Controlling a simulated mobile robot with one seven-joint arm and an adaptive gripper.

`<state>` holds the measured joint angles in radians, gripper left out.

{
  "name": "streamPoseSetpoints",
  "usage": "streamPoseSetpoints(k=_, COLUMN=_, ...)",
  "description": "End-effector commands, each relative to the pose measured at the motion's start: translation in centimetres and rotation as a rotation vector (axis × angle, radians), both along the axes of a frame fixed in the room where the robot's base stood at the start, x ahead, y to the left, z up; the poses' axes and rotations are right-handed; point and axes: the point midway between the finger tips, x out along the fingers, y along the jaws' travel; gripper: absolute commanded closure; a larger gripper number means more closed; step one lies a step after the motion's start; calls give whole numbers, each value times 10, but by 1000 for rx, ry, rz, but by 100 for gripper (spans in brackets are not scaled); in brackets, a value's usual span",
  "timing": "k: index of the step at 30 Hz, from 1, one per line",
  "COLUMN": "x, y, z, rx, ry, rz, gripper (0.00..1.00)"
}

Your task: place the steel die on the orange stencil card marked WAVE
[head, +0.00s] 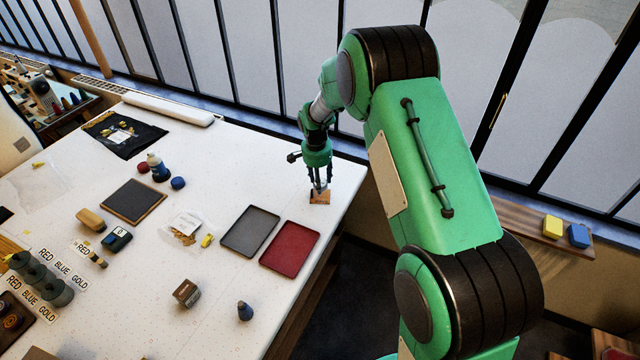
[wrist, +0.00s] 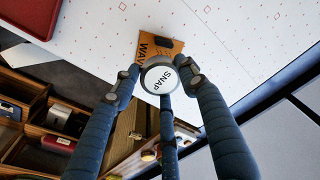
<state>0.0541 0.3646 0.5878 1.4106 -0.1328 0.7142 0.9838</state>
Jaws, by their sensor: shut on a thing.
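The orange stencil card (head: 319,197) lies near the table's right corner in the head view. In the wrist view the card (wrist: 146,48) shows the word WAVE and a small dark patch. My gripper (head: 318,187) points down right over the card. In the wrist view my gripper's fingers (wrist: 160,82) are shut around a round steel die (wrist: 158,79), whose pale face reads SNAP. The die overlaps the near part of the card in that view. I cannot tell whether it touches the card. In the head view the die is too small to make out.
A red tray (head: 290,246) and a grey tray (head: 250,231) lie left of the card. A small brown box (head: 187,293) and a dark blue bottle (head: 244,311) stand nearer. The table edge runs close to the card, with open compartments (wrist: 45,125) below it.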

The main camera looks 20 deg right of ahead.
Motion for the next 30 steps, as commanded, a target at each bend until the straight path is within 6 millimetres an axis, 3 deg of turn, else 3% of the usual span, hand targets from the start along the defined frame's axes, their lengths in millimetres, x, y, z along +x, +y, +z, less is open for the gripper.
streamPoseSetpoints(k=4, x=0, y=0, z=-12, rx=-1, ry=1, rz=0, gripper=94)
streamPoseSetpoints(k=30, x=1, y=0, z=-25, rx=0, ry=-1, rz=0, gripper=94)
